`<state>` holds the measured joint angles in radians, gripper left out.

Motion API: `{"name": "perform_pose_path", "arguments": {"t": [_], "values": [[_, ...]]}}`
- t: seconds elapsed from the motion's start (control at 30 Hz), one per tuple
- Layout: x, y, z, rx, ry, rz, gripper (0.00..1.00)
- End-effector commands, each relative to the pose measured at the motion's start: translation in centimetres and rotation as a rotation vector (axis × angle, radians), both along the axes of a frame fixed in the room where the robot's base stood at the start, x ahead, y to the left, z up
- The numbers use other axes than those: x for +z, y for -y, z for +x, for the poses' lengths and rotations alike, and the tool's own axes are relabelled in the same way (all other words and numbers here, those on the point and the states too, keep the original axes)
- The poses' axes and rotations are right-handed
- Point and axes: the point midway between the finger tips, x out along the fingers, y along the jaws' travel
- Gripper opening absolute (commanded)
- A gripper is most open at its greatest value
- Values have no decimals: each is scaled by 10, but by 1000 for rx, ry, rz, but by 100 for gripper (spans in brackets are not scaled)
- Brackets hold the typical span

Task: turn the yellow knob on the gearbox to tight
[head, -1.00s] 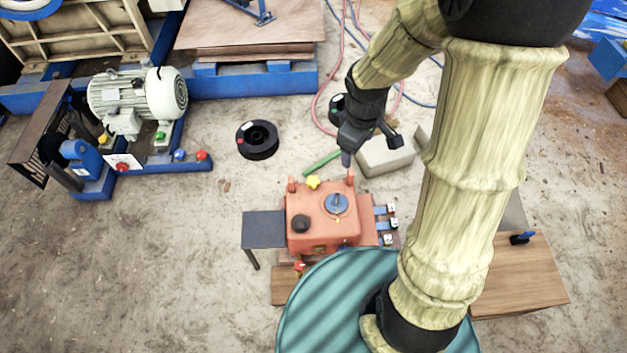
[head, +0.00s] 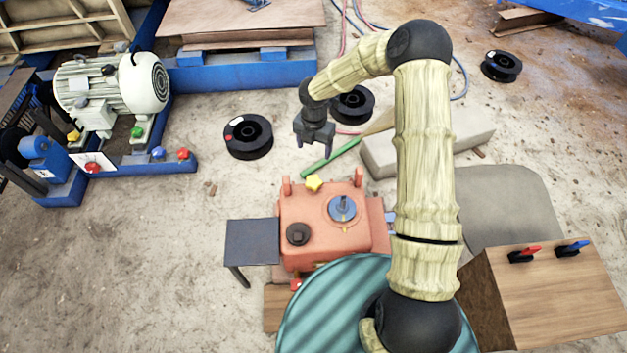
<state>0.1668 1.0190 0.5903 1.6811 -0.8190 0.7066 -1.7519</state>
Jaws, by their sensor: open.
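The yellow knob (head: 314,183) is a small star-shaped knob at the back edge of the orange-red gearbox (head: 322,247), left of its middle. The gearbox top also carries a blue round fitting (head: 342,208) and a dark cap (head: 298,234). My gripper (head: 314,150) is beyond the gearbox in the head view, above and behind the knob, and apart from it. Its two fingers point down and are spread, with nothing between them. Any tight or loose marking by the knob is too small to read.
A dark plate (head: 252,241) juts out left of the gearbox. A green bar (head: 330,157), a grey block (head: 428,146) and black spools (head: 248,137) lie behind it. A wooden box with red and blue clips (head: 545,290) stands at the right.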

Motion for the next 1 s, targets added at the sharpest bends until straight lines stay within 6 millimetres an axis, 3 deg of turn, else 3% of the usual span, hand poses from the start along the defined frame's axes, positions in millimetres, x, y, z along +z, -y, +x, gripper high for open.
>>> {"name": "perform_pose_path", "arguments": {"t": [0.3, 0.47, 1.0], "values": [[0, 1, 1, 3, 1, 1, 72], [-9, 1, 0, 1, -1, 1, 72], [-99, 0, 0, 2, -1, 1, 72]]}}
